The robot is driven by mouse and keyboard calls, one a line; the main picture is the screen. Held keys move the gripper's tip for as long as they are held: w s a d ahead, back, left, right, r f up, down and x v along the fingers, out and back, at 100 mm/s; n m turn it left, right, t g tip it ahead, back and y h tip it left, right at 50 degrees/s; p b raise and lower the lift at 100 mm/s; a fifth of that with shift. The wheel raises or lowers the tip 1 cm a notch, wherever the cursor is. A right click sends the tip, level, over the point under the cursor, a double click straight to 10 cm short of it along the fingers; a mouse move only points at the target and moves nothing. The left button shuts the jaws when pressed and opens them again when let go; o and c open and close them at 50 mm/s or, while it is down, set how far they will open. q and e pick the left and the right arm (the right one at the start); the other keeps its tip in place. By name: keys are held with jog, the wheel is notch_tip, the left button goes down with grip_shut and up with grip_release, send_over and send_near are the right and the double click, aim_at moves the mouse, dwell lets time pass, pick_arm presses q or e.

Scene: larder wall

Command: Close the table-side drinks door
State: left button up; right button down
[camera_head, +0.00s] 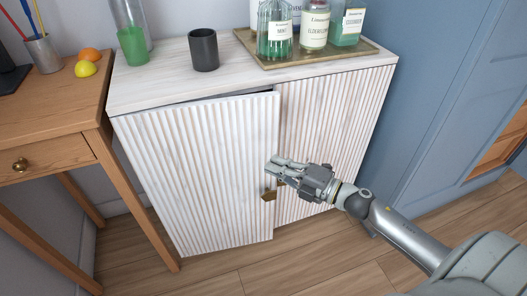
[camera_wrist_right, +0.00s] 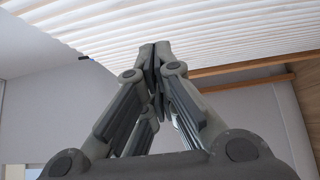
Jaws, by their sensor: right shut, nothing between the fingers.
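The drinks cabinet is white and ribbed, with two doors. The table-side door (camera_head: 205,165) is the left one, beside the wooden table (camera_head: 60,115). It stands slightly ajar, with a dark gap along its top edge and its right edge standing proud of the other door (camera_head: 330,125). A brass handle (camera_head: 268,195) shows low at its right edge. My right gripper (camera_head: 274,168) is shut and empty, in front of this door's right edge, just above the handle. In the right wrist view its fingertips (camera_wrist_right: 157,50) meet near the ribbed surface (camera_wrist_right: 200,28); contact is unclear. My left gripper is not in view.
A dark cup (camera_head: 204,50), a bottle with green liquid (camera_head: 131,40) and a tray (camera_head: 345,52) of labelled bottles stand on the cabinet top. A blue wall and door (camera_head: 440,100) are at the right. The floor in front is clear.

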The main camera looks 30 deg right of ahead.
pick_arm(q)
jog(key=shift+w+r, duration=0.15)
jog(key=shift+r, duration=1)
pick_arm(e)
jog(key=shift+w+a, duration=0.2)
jog(key=shift+w, duration=1.45)
jog(key=shift+w+a, duration=0.15)
jog(key=shift+w, duration=1.5)
